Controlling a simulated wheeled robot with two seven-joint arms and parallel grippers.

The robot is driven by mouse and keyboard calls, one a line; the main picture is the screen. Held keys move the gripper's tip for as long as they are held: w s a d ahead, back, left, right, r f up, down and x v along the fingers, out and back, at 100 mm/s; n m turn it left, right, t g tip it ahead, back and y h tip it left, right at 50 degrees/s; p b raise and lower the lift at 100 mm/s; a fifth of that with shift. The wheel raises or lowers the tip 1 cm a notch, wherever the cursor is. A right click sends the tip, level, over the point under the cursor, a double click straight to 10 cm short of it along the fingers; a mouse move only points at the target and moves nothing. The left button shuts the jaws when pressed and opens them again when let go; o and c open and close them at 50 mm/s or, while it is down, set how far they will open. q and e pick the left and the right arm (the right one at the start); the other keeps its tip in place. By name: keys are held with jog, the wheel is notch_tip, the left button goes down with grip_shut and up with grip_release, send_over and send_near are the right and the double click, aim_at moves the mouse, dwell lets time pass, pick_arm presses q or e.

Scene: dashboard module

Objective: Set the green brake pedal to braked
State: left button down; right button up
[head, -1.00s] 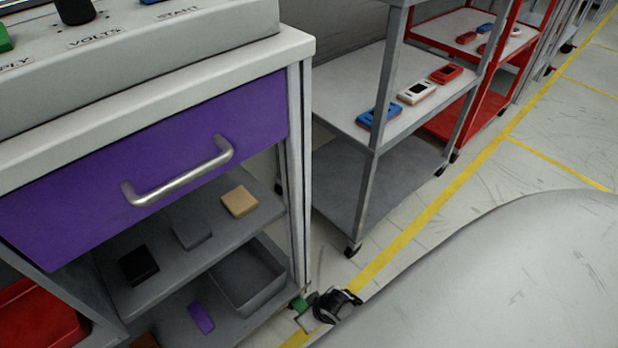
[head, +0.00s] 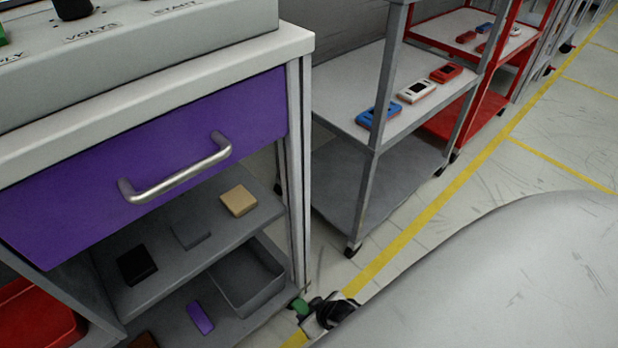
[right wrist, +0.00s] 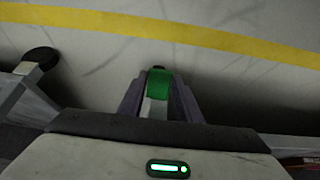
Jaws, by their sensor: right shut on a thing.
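The green brake pedal (head: 300,305) is small and low, at the foot of the workbench's near right leg in the head view. In the right wrist view the green pedal (right wrist: 160,84) stands between the two fingers of my right gripper (right wrist: 158,100), with a pale stem below it. The right gripper is shut on the pedal. In the head view my right gripper (head: 314,313) is small and dark beside the pedal, and its fingers are partly hidden. The pedal's exact angle is hard to read. My left gripper is not in view.
The workbench has a purple drawer (head: 160,165) with a metal handle, and shelves with small blocks and a grey bin (head: 246,300). A grey cart (head: 375,185) stands behind it to the right. Floor with a yellow line (head: 400,240) lies open to the right.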

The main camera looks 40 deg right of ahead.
jog(key=o, duration=1)
jog(key=shift+o, duration=0.2)
jog(key=shift+s+r+p, duration=0.2)
jog(key=shift+r+p, duration=0.25)
pick_arm(q)
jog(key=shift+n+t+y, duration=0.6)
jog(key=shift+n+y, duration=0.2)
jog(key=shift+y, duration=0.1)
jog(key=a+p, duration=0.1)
jog(key=p, duration=0.1)
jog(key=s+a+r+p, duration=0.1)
jog(key=p, duration=0.1)
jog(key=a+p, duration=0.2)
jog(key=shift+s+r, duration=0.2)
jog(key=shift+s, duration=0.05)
pick_arm(e)
jog(key=v, duration=0.9)
jog(key=shift+r, duration=0.2)
jog(key=shift+s, duration=0.15)
